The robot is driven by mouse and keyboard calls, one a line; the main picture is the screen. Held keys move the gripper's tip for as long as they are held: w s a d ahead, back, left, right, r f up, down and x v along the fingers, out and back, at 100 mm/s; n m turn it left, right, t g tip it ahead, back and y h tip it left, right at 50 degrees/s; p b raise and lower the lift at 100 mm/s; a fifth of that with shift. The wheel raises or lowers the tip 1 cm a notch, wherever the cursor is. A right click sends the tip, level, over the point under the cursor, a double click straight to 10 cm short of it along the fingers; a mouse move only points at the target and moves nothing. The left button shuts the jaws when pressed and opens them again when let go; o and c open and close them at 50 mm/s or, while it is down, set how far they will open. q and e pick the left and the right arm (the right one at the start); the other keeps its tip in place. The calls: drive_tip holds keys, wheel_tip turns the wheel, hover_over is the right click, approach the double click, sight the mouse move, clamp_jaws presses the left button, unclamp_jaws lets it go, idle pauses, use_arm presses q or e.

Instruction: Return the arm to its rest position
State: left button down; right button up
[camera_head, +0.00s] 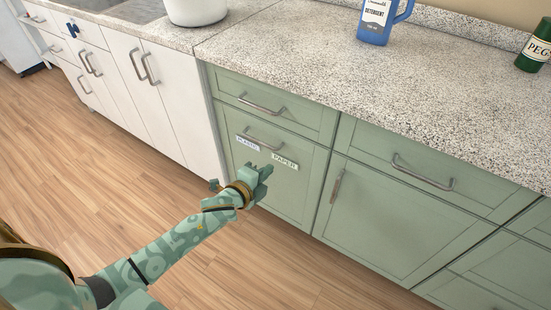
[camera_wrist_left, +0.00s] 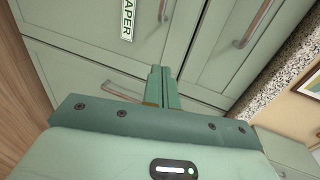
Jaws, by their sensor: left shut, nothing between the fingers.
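My left arm comes in from the lower left in the head view. Its gripper (camera_head: 262,172) is in front of the green cabinet drawer (camera_head: 290,190) that bears two labels, one reading PAPER (camera_head: 285,161). In the left wrist view the gripper fingers (camera_wrist_left: 161,88) are together with nothing between them. The PAPER label (camera_wrist_left: 127,18) shows there at the upper left. Whether the gripper touches the cabinet front cannot be told. My right gripper is in neither view.
A speckled counter (camera_head: 300,60) tops the green cabinets. White cabinets (camera_head: 165,100) are at the left. The wood floor (camera_head: 90,170) in front looks clear.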

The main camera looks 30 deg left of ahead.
use_arm(q)
drive_tip(key=shift+s, duration=0.3)
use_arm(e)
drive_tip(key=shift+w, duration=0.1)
use_arm(q)
drive_tip(key=s+a+f+n+g+y+p, duration=0.3)
drive_tip(key=s+f+n+g, duration=0.6)
drive_tip(key=s+f, duration=1.1)
drive_tip(key=s+d+f+n+g+p, duration=0.1)
drive_tip(key=s+n+g+p, duration=0.1)
drive_tip(key=s, duration=1)
drive_tip(key=s+d+f+n+g+h+p, duration=0.1)
drive_tip(key=s+d+n+p, duration=0.1)
drive_tip(key=s, duration=1)
drive_tip(key=s+d+f+n+g+p, duration=0.1)
drive_tip(key=s+p, duration=0.3)
drive_tip(key=s, duration=0.8)
drive_tip(key=shift+d+f+n+g+h, duration=0.4)
drive_tip(key=shift+f+n+g, duration=0.1)
drive_tip(key=shift+n+g, duration=0.25)
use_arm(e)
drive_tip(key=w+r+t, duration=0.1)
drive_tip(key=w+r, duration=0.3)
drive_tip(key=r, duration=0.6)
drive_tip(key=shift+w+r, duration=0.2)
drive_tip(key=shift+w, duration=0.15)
use_arm(q)
drive_tip(key=shift+s, duration=0.1)
